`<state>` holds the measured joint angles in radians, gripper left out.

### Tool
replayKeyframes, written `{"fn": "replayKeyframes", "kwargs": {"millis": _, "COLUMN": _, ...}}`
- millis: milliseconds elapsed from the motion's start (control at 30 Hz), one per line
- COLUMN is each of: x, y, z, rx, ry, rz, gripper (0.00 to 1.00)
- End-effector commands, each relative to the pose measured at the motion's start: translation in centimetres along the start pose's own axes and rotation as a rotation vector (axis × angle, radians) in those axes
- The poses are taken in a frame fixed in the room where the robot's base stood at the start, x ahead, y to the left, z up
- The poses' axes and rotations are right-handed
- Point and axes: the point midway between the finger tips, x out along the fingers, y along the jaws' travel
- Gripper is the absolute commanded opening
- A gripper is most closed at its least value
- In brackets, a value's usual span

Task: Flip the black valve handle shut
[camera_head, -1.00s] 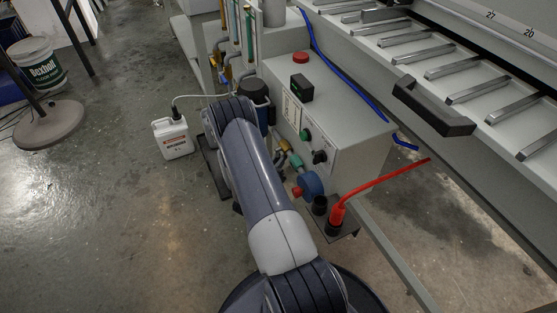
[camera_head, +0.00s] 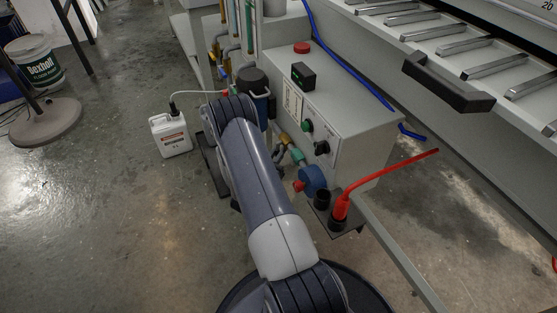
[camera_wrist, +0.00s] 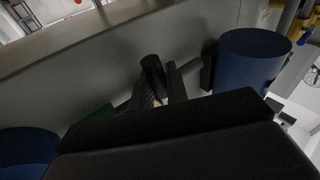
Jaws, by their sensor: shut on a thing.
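In the wrist view a black handle (camera_wrist: 151,70), seen as a short dark cylinder, stands near the middle against a grey surface. A small brass-coloured bit shows just below it. My gripper (camera_wrist: 164,90) reaches up from the bottom with its dark fingers close around the handle, and it is shut on it. The dark gripper body hides the lower part of the valve. In the head view my arm covers the gripper and the handle, beside the pipes at the left side of the grey control box (camera_head: 352,120).
In the wrist view blue cylinders stand at right (camera_wrist: 252,65) and lower left (camera_wrist: 25,150). In the head view a white jug (camera_head: 172,137) stands on the floor left of my arm. A red hose (camera_head: 390,167) rises at right.

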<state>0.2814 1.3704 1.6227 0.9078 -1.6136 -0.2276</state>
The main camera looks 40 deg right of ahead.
Motion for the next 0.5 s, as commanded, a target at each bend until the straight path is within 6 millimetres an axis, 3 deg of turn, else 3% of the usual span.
{"fn": "replayKeyframes", "kwargs": {"millis": 33, "x": -0.02, "y": -0.21, "z": 0.68, "rx": 0.024, "ry": 0.015, "rz": 0.004, "gripper": 0.0}}
{"fn": "replayKeyframes", "kwargs": {"millis": 500, "x": 0.28, "y": -0.47, "z": 0.01, "rx": 0.115, "ry": 0.078, "rz": 0.023, "gripper": 0.0}}
